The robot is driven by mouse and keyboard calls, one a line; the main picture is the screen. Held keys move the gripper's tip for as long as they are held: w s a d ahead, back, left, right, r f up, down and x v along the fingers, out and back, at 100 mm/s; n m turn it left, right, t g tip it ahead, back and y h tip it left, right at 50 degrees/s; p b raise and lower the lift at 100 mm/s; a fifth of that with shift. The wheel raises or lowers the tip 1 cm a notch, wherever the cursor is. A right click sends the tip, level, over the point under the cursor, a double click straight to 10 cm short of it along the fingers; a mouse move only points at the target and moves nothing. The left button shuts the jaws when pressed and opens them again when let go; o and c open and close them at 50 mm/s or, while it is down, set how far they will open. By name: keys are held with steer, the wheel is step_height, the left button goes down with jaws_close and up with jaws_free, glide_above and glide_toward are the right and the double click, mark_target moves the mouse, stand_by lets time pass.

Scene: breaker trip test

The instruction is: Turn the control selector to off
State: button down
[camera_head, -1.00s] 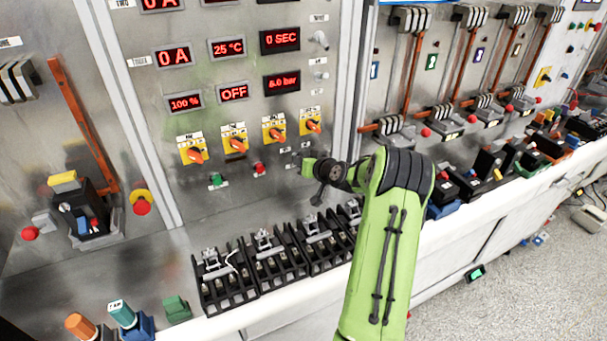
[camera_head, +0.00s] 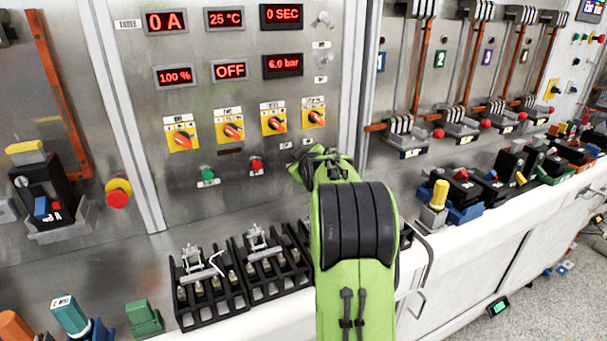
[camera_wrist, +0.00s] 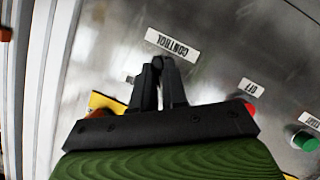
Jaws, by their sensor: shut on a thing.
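My gripper (camera_wrist: 158,70) shows in the wrist view with its two black fingers nearly together at the tips, against the metal panel. The fingertips are just beside a white label reading CONTROL (camera_wrist: 172,45), which appears upside down. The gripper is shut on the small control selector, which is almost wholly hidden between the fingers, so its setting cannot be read. In the head view my green arm reaches to the panel right of the red button (camera_head: 256,165) and hides the fingers and selector.
Yellow plates with orange rotary knobs (camera_head: 274,121) sit above. A green button (camera_head: 208,172) is to the left; it also shows in the wrist view (camera_wrist: 305,141). Red displays (camera_head: 231,70) are higher up.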

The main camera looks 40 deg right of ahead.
steer(key=shift+f+n+h+b, duration=0.15)
steer(key=shift+n+h+b, duration=0.25)
steer(key=shift+n+b, duration=0.55)
steer(key=c, duration=1.2)
jaws_free()
steer(key=shift+o, duration=0.2)
steer(key=shift+a, duration=0.1)
steer(key=v, duration=1.5)
steer(key=shift+s, duration=0.3)
steer(key=shift+a, duration=0.15)
